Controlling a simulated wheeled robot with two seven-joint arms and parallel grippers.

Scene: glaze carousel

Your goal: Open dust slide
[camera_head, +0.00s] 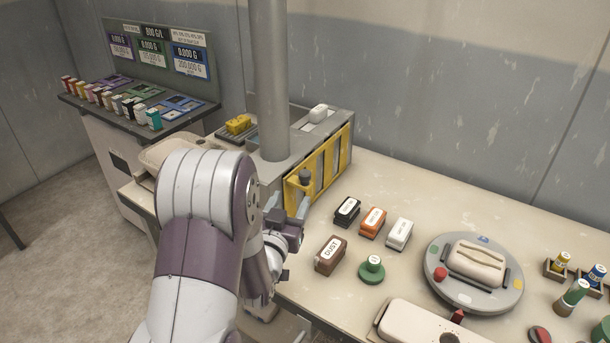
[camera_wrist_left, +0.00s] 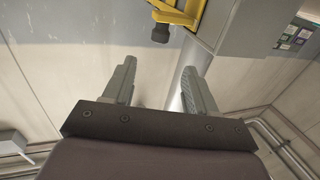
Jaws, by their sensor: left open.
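A grey box (camera_head: 285,171) with yellow slanted frames (camera_head: 328,163) on its front stands at the back of the table. A dark knob (camera_head: 305,177) on a yellow part sits at its near left end. This knob (camera_wrist_left: 160,34) and the yellow part (camera_wrist_left: 182,14) also show at the top of the left wrist view. My left gripper (camera_head: 288,204) is just below the knob, open, with nothing between its fingers (camera_wrist_left: 158,72). The knob lies beyond the fingertips, apart from them. No label naming the dust slide is readable. My right gripper is not in view.
A brown block marked DUST (camera_head: 331,255) stands near my left gripper, with black (camera_head: 347,212), orange (camera_head: 373,222) and white (camera_head: 399,234) blocks behind it. A round turntable (camera_head: 444,292) holds a clay piece at the right. A grey column (camera_head: 269,80) rises by the box.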

